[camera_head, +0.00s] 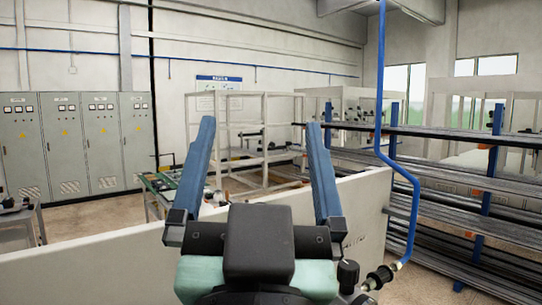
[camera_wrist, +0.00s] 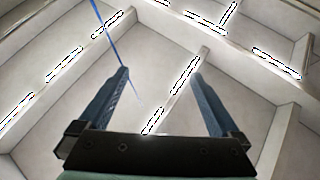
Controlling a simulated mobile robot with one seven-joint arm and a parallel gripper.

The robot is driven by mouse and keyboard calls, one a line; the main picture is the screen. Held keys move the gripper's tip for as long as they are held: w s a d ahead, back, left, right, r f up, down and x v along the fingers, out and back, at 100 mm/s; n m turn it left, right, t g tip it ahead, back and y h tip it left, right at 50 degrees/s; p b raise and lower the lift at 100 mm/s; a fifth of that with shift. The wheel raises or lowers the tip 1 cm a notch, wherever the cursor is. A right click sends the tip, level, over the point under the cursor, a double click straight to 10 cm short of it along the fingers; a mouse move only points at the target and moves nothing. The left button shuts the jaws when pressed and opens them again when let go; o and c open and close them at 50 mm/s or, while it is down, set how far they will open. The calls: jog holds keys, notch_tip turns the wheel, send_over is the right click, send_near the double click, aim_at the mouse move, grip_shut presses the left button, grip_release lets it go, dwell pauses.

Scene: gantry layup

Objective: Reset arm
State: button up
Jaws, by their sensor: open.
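My gripper (camera_head: 263,155) is raised in the lower middle of the head view, with its two blue fingers pointing up and spread wide apart. Nothing is between the fingers. In the wrist view my gripper (camera_wrist: 160,88) also shows open and empty, facing the ceiling with its beams and bright strip lights. No separate task object can be made out.
A low white wall (camera_head: 100,268) stands just beyond my gripper. A rack of long dark bars (camera_head: 470,215) fills the right side, with a blue pipe (camera_head: 382,90) hanging before it. Grey cabinets (camera_head: 65,145) line the left. A white frame shelf (camera_head: 270,130) stands behind.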

jog(key=s+r+t, duration=0.2)
jog(key=s+r, duration=0.2)
jog(key=shift+d+r+n, duration=0.25)
jog(key=shift+d+n, duration=0.15)
jog(key=shift+d, duration=0.05)
